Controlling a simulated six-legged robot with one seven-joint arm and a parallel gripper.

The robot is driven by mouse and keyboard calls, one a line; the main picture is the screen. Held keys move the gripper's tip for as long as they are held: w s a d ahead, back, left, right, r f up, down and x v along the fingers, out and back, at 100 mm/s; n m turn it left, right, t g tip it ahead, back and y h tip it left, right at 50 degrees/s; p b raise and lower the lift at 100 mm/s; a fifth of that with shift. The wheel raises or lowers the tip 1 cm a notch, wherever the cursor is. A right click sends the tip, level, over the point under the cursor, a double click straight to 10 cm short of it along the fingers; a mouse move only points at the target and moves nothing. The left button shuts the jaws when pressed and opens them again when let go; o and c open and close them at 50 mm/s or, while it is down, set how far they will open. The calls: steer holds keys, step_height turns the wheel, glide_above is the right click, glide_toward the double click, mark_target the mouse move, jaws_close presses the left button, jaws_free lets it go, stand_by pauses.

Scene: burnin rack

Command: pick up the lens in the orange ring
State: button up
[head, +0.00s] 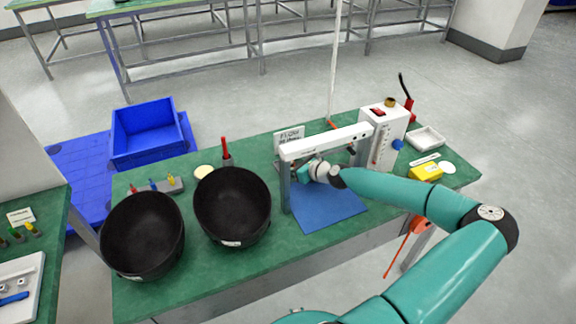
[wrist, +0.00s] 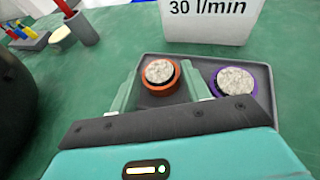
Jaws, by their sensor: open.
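The lens in the orange ring (wrist: 160,76) has a pale speckled face and sits at the left of a dark grey tray (wrist: 206,64) in the wrist view. My gripper (wrist: 160,70) is open, with one finger at each side of the orange ring. I cannot tell whether the fingers touch it. A second speckled lens in a purple ring (wrist: 235,81) sits to the right, outside the right finger. In the head view my gripper (head: 306,172) is under the white-topped frame (head: 327,142), and the lenses cannot be made out there.
A white sign reading "30 l/min" (wrist: 208,18) stands just behind the tray. The frame's posts stand close around my gripper, over a blue mat (head: 325,208). Two black bowls (head: 232,205) (head: 143,235) are to the left. A white device (head: 384,137) stands right.

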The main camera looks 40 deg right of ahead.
steer(key=shift+w+f, duration=0.1)
steer(key=shift+w, duration=0.1)
steer(key=c, duration=0.6)
